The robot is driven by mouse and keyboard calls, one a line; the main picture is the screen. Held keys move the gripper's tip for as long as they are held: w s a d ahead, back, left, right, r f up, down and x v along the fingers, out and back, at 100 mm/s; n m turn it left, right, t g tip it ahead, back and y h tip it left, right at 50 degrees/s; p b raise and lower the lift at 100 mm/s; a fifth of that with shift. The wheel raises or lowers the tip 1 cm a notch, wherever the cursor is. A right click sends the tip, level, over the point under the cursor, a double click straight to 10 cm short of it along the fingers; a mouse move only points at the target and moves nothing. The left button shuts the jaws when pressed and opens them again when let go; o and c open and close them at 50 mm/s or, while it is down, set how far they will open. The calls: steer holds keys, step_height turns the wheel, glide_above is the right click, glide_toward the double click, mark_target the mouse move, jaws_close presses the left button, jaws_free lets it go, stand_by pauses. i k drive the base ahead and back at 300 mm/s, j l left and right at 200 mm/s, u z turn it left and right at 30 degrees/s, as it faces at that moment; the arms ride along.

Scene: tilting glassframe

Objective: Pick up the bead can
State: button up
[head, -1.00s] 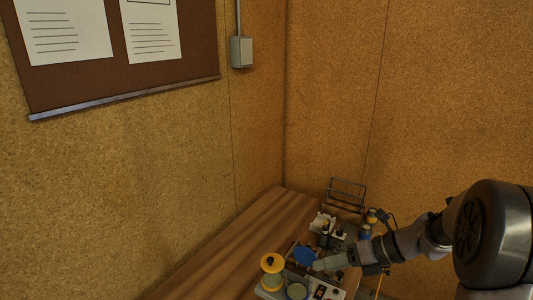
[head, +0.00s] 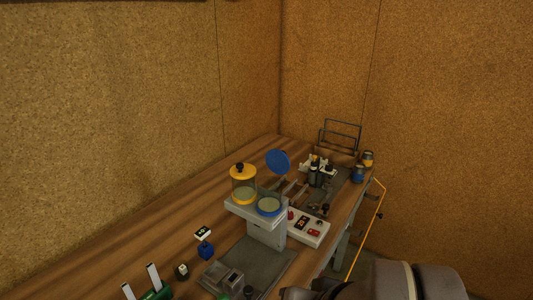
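Two small cans stand at the far right edge of the bench: a blue one with a dark top (head: 358,174) and, just behind it, a yellow and dark one (head: 367,159). One has a yellow lid and base (head: 243,185). The other has a blue rim (head: 269,205), with a blue round lid (head: 278,161) raised behind it. No label is readable, so I cannot tell which is the bead can. Only part of my arm shows at the bottom right; my gripper is out of view.
A control box with red buttons (head: 309,229) sits right of the stand. A dark wire rack (head: 340,135) stands at the back. A blue bottle (head: 206,250) and small items lie in front. The bench's left side is bare wood (head: 160,232).

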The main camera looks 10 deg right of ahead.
mark_target(358, 172)
steer(key=i+l+u, duration=0.2)
steer(key=l+u, duration=0.3)
steer(key=l, duration=0.25)
steer(key=i+l+u, duration=0.1)
steer(key=l+u, duration=0.4)
steer(key=l, duration=0.2)
steer(key=k+l+u, duration=0.1)
steer(key=l+u, duration=0.35)
steer(key=l, duration=0.35)
steer(key=k+l+u, duration=0.2)
steer(key=l+u, duration=0.3)
steer(key=l, duration=0.25)
steer(key=i+l+u, duration=0.25)
steer(key=l+u, duration=0.25)
steer(key=l, duration=0.15)
steer(key=k+z, duration=0.1)
steer(key=z, duration=0.9)
steer(key=k+l+z, duration=0.1)
steer(key=z, duration=0.4)
steer(key=l+z, duration=0.15)
steer(key=z, duration=0.35)
steer(key=u, duration=0.4)
steer(key=j+u, duration=0.1)
steer(key=u, duration=0.3)
steer(key=j+u, duration=0.1)
steer(key=u, duration=0.7)
steer(key=j+u, duration=0.1)
steer(key=u, duration=0.3)
steer(key=z, duration=2.2)
